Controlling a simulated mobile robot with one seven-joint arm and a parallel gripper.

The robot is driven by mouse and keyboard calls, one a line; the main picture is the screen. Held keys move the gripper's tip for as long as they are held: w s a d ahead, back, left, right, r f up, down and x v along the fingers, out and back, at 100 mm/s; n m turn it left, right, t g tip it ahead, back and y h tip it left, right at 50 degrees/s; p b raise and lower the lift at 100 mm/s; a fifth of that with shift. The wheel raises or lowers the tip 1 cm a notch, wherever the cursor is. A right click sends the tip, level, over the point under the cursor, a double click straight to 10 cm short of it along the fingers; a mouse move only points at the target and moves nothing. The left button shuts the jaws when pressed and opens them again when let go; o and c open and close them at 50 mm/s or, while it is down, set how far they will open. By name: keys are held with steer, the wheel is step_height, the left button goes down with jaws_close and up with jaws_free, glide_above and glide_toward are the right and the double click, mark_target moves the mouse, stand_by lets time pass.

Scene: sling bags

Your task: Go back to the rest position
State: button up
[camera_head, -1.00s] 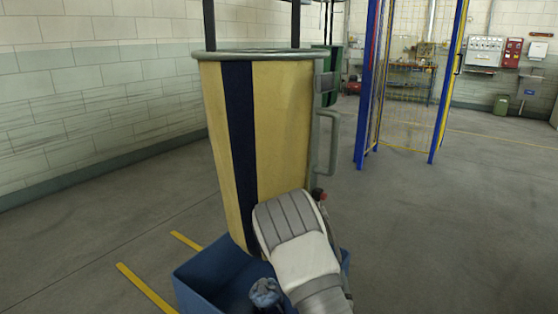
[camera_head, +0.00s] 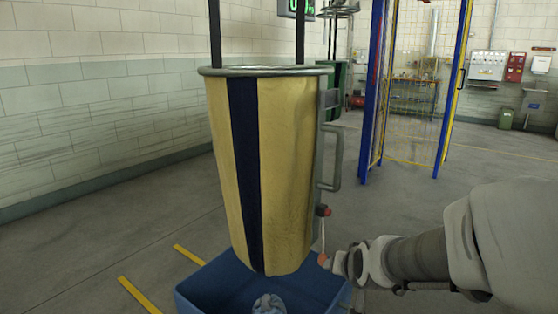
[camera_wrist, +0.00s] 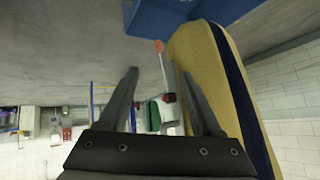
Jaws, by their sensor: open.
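My gripper (camera_wrist: 159,74) is open in the wrist view, its two dark fingers apart and nothing held between them. A cord or rod with an orange-red knob (camera_wrist: 158,46) shows beyond the fingers, in the gap between them; I cannot tell how far off. In the head view the knob (camera_head: 323,259) hangs below the bag's side handle, close to the end of my arm. The yellow sling bag (camera_head: 288,160) with a dark blue stripe hangs upright from a metal rim. In the wrist view the bag (camera_wrist: 200,60) is to the right of my gripper.
A blue tub (camera_head: 205,293) stands under the bag with a pale bluish object (camera_head: 268,303) in it. A grey handle (camera_head: 331,160) juts from the bag's right side. A blue-posted frame (camera_head: 372,90) stands behind.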

steer(key=s+r+n+g, duration=0.2)
steer(key=s+r, duration=0.2)
steer(key=s, duration=0.6)
steer(key=s+r+n+g, duration=0.1)
steer(key=s+r+g, duration=0.15)
steer(key=s, duration=0.75)
step_height(320, 180, up, 23)
steer(key=s+p, duration=0.1)
steer(key=p, duration=2.1)
steer(key=shift+s+d+t+p, duration=0.15)
steer(key=shift+d+t+p, duration=0.15)
steer(key=shift+t+p, duration=0.05)
